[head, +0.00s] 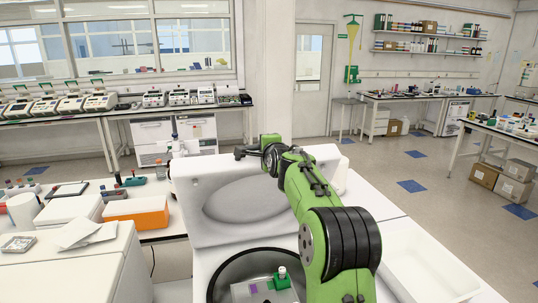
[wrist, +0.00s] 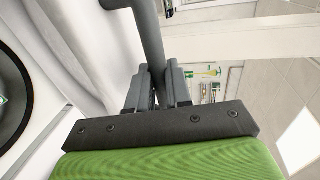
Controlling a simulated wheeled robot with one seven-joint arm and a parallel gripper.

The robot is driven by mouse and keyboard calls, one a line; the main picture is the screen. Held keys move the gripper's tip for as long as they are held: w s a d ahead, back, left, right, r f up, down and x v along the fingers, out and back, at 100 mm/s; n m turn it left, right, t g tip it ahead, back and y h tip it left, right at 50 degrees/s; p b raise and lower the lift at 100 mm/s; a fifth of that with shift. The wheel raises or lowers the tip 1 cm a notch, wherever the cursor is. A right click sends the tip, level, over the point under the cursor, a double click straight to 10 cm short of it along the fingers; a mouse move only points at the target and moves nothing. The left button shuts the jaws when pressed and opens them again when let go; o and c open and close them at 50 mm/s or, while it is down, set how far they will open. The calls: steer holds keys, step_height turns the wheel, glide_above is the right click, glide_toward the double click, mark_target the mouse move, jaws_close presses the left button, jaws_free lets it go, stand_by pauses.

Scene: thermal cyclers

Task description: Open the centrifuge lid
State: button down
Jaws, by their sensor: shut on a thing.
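The white centrifuge lid (head: 187,208) stands raised at the back of the centrifuge, its oval inner recess facing the head camera. The centrifuge bowl (head: 222,278) is uncovered below it, with a dark rim; its edge also shows at the left of the wrist view (wrist: 22,85). My gripper (head: 248,152) is at the lid's top edge. In the wrist view my gripper (wrist: 156,82) is shut on a grey bar-like lid handle (wrist: 150,35), which passes between its two fingers. My green arm hides the right part of the lid and bowl.
An orange box (head: 137,212) and white boxes are on the left bench. A white tray (head: 430,265) is at the right. A far bench holds several cyclers (head: 100,102).

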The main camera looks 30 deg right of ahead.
steer(key=shift+w+d+f, duration=0.1)
steer(key=shift+w, duration=0.2)
steer(key=c, duration=1.1)
jaws_free()
steer(key=shift+w+f, duration=0.1)
steer(key=shift+w, duration=0.05)
steer(key=b+v, duration=0.6)
steer(key=v, duration=1)
steer(key=shift+w, duration=0.15)
